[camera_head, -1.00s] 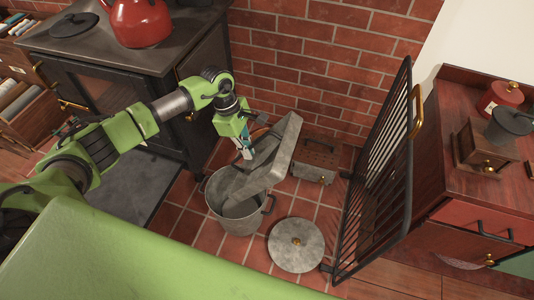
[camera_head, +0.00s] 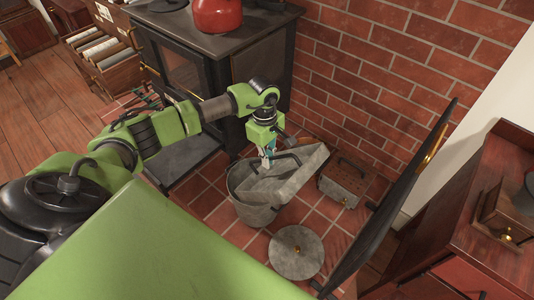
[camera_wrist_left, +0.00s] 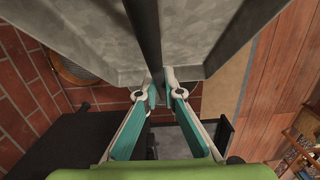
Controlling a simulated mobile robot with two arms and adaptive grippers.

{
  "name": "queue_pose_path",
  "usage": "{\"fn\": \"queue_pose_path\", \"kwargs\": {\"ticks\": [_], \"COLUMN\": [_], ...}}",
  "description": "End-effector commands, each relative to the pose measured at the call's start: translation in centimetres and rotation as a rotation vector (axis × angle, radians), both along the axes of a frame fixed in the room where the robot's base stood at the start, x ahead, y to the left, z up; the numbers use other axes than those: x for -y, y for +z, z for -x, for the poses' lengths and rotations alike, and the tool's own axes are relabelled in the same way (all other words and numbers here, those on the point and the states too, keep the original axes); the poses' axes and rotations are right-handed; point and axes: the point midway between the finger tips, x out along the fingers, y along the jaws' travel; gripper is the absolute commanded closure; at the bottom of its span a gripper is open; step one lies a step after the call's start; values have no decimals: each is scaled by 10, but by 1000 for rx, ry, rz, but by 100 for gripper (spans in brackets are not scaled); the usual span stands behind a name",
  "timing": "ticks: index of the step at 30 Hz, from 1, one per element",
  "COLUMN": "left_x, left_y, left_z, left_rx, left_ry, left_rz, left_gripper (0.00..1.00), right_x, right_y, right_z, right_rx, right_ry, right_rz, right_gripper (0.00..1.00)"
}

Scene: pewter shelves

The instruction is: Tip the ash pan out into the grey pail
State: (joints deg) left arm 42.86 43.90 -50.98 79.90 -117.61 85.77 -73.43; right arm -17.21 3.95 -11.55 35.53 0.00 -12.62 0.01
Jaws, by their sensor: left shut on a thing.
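The ash pan (camera_head: 302,174) is a grey metal tray with a dark bar handle. It is tilted over the grey pail (camera_head: 262,213), its upper end to the right and its lower part over or inside the pail's mouth. My left gripper (camera_head: 268,161) is above the pail, shut on the pan's handle. In the left wrist view, the fingertips (camera_wrist_left: 165,90) close at the dark handle bar (camera_wrist_left: 146,35), with the grey pan (camera_wrist_left: 205,30) behind it. I cannot tell whether ash is left in the pan. My right gripper is out of view.
A round grey lid (camera_head: 296,252) with a brass knob lies on the tiles in front of the pail. A grey metal box (camera_head: 343,182) stands right of it. A dark fire screen (camera_head: 400,200) stands further right; the black stove (camera_head: 205,70) with a red kettle (camera_head: 218,14) is behind left.

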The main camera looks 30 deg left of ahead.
Motion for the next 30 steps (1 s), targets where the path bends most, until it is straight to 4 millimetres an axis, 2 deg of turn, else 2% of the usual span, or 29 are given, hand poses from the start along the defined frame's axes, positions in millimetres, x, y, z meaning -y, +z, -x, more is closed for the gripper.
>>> {"fn": "queue_pose_path", "kwargs": {"ticks": [3, 8, 17, 22, 30], "left_x": [13, 24, 47, 59, 69], "left_y": [1, -6, -19, -26, -37], "left_z": [0, 2, 5, 6, 7], "left_rx": [14, 26, 57, 76, 103], "left_ry": [-6, -4, -4, -3, -2], "left_rz": [-62, -152, -376, -500, -698], "left_gripper": [100, 100, 100, 100, 100], "right_x": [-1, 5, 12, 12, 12], "right_y": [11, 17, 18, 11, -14], "right_z": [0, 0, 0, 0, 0], "right_rx": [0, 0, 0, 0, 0], "right_ry": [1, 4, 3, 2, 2], "right_rz": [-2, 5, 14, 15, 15], "right_gripper": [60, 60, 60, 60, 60]}}
